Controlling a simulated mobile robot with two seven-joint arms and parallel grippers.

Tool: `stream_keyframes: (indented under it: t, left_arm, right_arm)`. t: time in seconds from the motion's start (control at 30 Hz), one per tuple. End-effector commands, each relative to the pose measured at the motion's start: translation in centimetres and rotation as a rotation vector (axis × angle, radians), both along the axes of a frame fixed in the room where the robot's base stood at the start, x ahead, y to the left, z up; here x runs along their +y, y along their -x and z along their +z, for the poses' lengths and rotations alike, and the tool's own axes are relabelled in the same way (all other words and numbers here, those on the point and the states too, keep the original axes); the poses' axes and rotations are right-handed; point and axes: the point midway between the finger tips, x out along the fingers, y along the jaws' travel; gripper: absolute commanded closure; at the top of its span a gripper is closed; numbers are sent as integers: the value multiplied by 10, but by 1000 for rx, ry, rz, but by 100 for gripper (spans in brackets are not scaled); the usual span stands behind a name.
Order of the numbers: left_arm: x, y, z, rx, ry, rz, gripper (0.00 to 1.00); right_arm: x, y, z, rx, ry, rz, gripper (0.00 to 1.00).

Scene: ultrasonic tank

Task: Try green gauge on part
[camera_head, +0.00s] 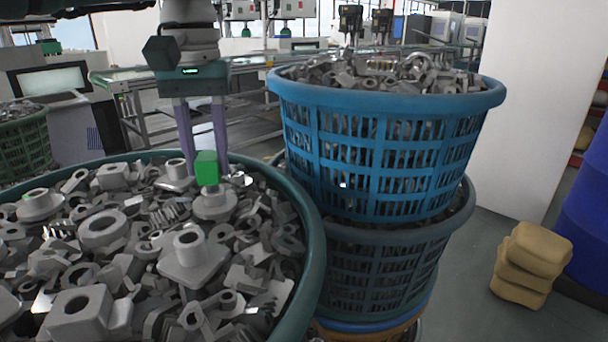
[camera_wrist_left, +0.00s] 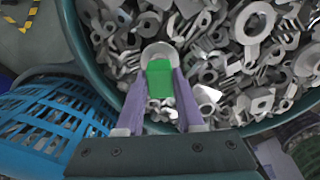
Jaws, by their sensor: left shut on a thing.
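The green gauge (camera_head: 207,168) is a small block held between the purple fingers of my left gripper (camera_head: 203,164). It also shows between the fingertips in the left wrist view (camera_wrist_left: 160,78). Just below it in the head view is a grey flanged part (camera_head: 214,204) with a raised round boss, lying on the heap. In the wrist view the round end of a grey part (camera_wrist_left: 158,52) shows just beyond the gauge. I cannot tell whether gauge and part touch. My right gripper is out of view.
A round dark green basket (camera_head: 312,250) holds the heap of mixed grey metal parts. To its right a blue basket (camera_head: 390,170), also full of parts, stands on a darker basket (camera_head: 385,265). Tan sacks (camera_head: 533,250) lie on the floor by a white pillar (camera_head: 533,110).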

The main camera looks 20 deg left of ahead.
Motion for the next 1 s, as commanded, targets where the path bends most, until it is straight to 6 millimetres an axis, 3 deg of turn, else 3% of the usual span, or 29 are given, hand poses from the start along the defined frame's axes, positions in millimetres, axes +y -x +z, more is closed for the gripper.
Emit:
stream_keyframes:
  t: [0.6,1.0]
  left_arm:
    - [0,0,29,-1,0,0,100]
    - [0,0,29,-1,2,0,100]
  right_arm:
    - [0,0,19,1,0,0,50]
    - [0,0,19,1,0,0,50]
